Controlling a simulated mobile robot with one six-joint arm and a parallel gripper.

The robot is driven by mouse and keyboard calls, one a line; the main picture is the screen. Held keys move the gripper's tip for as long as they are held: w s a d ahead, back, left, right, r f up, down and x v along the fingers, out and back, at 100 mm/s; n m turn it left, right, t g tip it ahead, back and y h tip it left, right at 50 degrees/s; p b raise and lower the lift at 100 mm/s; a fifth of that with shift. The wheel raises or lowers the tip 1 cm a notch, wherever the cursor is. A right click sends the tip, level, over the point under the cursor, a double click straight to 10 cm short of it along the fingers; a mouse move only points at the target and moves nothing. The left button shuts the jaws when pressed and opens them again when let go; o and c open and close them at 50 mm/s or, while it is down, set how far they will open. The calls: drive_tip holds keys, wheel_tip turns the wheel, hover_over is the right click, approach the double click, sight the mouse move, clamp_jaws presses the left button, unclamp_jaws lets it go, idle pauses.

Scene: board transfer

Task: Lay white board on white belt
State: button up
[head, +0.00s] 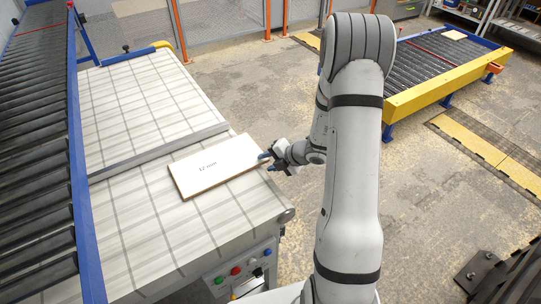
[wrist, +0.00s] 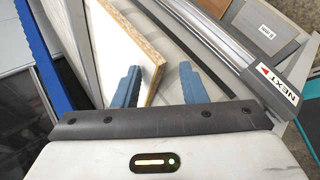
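The white board (head: 215,165) has a printed thickness label and a pale chipboard edge. It is over the near part of the white belt (head: 140,100) and appears to lie on it, its right end close to the belt's right side. My gripper (head: 269,162) is at that right end, fingers spread. In the wrist view, one blue finger of my gripper (wrist: 160,85) overlaps the face of the board (wrist: 122,50). The other finger stands apart from the board's edge, with a gap between. Any contact under the board is hidden.
A dark roller conveyor (head: 35,130) with a blue rail runs along the belt's left. A grey bar (head: 155,153) crosses the belt behind the board. A yellow-sided roller conveyor (head: 440,92) stands at the back right with a small board (head: 454,35). The far belt is clear.

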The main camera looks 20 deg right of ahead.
drive_tip(key=shift+d+r+g+h+p, duration=0.1)
drive_tip(key=shift+r+g+h+p, duration=0.3)
drive_tip(key=shift+p, duration=1.1)
drive_tip(key=shift+r+g+h+p, duration=0.1)
drive_tip(key=shift+g+h+p, duration=0.5)
drive_tip(key=shift+p, duration=0.9)
drive_tip(key=shift+s+f+g+h+p, duration=0.15)
drive_tip(key=shift+g+h+p, duration=0.25)
drive_tip(key=shift+p, duration=0.3)
drive_tip(key=shift+d+f, duration=0.1)
drive_tip(key=shift+f, duration=0.05)
drive_tip(key=shift+s+d, duration=0.1)
drive_tip(key=shift+s+d+r, duration=0.35)
drive_tip(key=shift+s+d, duration=0.15)
drive_tip(key=shift+d, duration=0.05)
drive_tip(key=shift+s+d+r, duration=0.3)
drive_tip(key=shift+s+d, duration=0.2)
drive_tip(key=o, duration=0.6)
drive_tip(key=shift+w, duration=0.1)
drive_tip(key=shift+c, duration=0.2)
wheel_tip(320, 180, up, 8)
drive_tip(key=s, duration=0.1)
drive_tip(key=shift+d, duration=0.45)
